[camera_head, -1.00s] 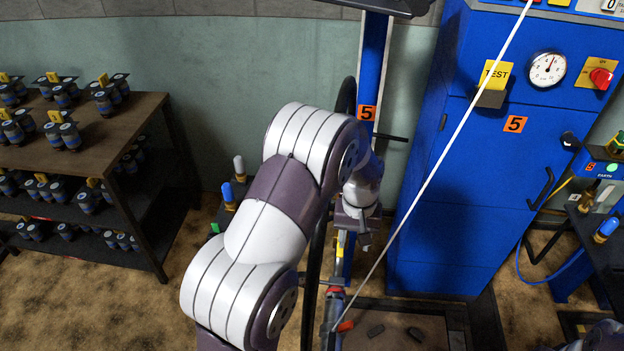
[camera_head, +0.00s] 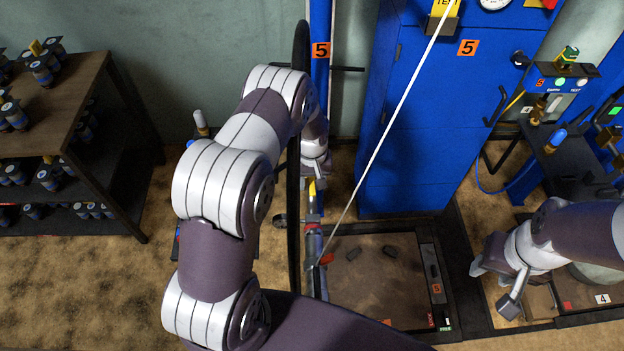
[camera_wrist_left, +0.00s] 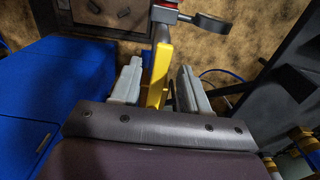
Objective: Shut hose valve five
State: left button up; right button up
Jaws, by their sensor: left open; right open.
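In the head view, the blue post with an orange 5 label (camera_head: 320,50) has a hose assembly with a yellow part (camera_head: 312,188) low in front of it. My right gripper (camera_head: 494,287) is open and empty, low at right.
A blue cabinet (camera_head: 415,120) stands right of the post. A scale platform (camera_head: 380,285) with dark pieces lies on the floor. A taut white cord (camera_head: 392,125) crosses the area. A shelf of canisters (camera_head: 110,160) is at left, a bench (camera_head: 565,160) at right.

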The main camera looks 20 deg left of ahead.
pick_arm(q)
grip_shut()
